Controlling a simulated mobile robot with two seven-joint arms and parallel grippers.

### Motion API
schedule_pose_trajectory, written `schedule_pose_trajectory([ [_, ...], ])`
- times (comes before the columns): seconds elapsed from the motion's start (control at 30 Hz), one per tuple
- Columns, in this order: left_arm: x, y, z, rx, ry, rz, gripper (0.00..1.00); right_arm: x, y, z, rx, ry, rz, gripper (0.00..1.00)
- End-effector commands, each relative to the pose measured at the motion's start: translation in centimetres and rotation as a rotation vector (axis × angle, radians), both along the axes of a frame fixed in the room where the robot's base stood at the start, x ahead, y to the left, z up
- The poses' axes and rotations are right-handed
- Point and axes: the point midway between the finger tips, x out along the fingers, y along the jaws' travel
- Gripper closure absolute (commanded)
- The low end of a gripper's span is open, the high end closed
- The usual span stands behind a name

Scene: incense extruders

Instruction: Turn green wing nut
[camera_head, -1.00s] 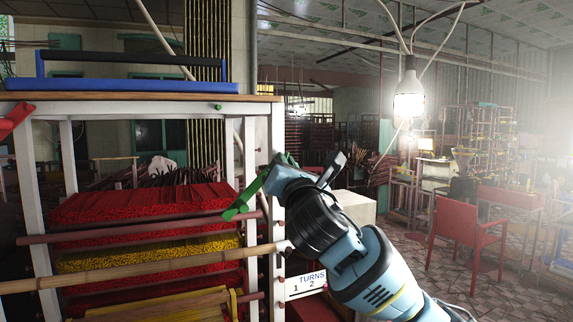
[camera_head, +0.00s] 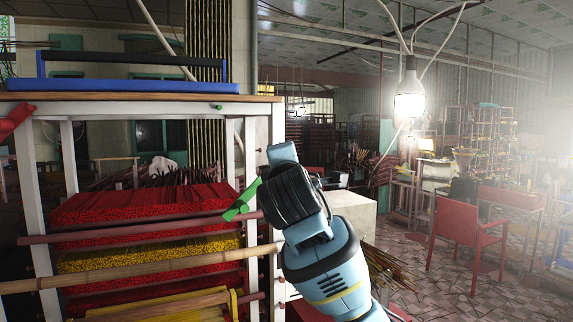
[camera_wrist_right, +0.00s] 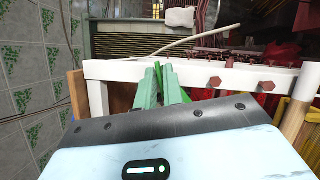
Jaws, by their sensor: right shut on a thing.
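The green wing nut (camera_head: 242,201) sits at the right front post of the white rack in the head view, tilted with its lower end to the left. My right wrist covers its right side. In the right wrist view, my right gripper (camera_wrist_right: 161,76) has its pale green fingers close together at the white frame, shut on the wing nut. Bright green shows beside and between the fingers, but the contact is partly hidden. My left gripper is in neither view.
The white rack (camera_head: 40,215) holds red and yellow incense bundles (camera_head: 140,205) behind wooden rails. A red wing nut (camera_head: 14,119) is at the left post. Open floor and a red chair (camera_head: 467,235) lie to the right.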

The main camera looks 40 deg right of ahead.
Motion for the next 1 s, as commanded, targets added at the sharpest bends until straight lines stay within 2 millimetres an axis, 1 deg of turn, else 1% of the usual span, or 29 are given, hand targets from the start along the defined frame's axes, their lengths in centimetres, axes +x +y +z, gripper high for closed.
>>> schedule_pose_trajectory([
  [0.2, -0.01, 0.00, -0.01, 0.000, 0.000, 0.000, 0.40, 0.04, 0.05, -0.01, 0.124, -0.029, 0.002, 1.00],
  [0.4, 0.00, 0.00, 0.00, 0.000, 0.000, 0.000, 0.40, 0.03, 0.03, 0.00, 0.187, -0.044, 0.002, 1.00],
  [0.97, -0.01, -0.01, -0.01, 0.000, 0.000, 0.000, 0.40, 0.02, 0.01, -0.01, 0.213, -0.049, 0.001, 1.00],
  [1.0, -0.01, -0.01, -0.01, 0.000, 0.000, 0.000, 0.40, 0.02, 0.01, -0.01, 0.213, -0.049, 0.001, 0.87],
])
